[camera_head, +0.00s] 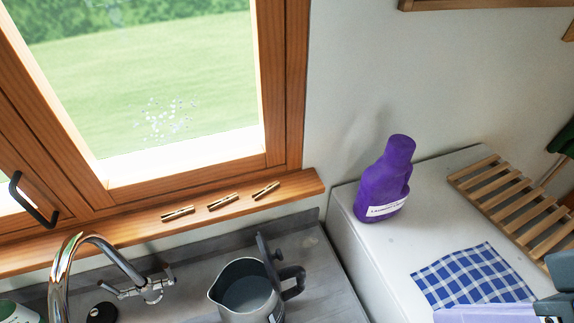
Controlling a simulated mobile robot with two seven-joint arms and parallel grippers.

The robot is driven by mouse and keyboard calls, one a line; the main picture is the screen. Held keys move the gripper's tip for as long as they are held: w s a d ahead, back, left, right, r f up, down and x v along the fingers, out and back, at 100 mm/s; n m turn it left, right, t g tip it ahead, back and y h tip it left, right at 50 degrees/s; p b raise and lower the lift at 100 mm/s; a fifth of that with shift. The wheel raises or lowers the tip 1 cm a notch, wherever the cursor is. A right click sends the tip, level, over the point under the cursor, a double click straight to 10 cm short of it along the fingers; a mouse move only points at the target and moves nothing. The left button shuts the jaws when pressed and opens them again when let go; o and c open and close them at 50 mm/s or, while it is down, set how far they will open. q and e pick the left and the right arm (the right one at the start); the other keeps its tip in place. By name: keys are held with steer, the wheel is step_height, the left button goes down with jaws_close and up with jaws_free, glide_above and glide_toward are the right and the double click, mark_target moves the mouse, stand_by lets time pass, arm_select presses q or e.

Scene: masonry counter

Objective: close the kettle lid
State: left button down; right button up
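The grey kettle (246,297) stands at the bottom centre of the counter by the sink, cut off by the lower picture edge. Its open top shows a dark inside. Its dark lid (266,254) stands raised, nearly upright, at the back rim near the black handle (293,284). Part of my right gripper (556,300) shows at the lower right corner, well to the right of the kettle and apart from it. Its fingertips are not clear, so I cannot tell open from shut. My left gripper is not in view.
A chrome tap (75,262) rises left of the kettle. A purple bottle (388,180), a blue checked cloth (472,277) and a wooden slatted rack (520,205) are on the white surface at right. Several small pegs lie on the wooden sill (290,194) behind.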

steer(key=w+f+m+y+b, duration=0.1)
steer(key=w+f+b, duration=0.1)
steer(key=f+b, duration=0.3)
steer(key=w+a+f+t+y+b, duration=0.1)
steer(key=w+f+y+b, duration=0.1)
steer(key=f+b, duration=0.3)
steer(key=w+f+m+y+b, duration=0.1)
steer(key=w+f+y+b, duration=0.1)
steer(key=f+b, duration=0.4)
steer(key=shift+w+a+m+b, duration=0.3)
steer(key=shift+w+a+b, duration=0.15)
steer(key=shift+b, duration=0.6)
jaws_close()
steer(key=w+d+f+m+t+y+b, duration=0.35)
steer(key=w+y+b, duration=0.25)
steer(key=b, duration=1.3)
steer(key=s+p+x, duration=0.1)
steer(key=p+x, duration=0.1)
steer(key=x, duration=0.5)
steer(key=s+a+p+x, duration=0.1)
steer(key=p+x, duration=0.1)
steer(key=x, duration=0.4)
steer(key=shift+a, duration=0.65)
steer(key=shift+t, duration=0.25)
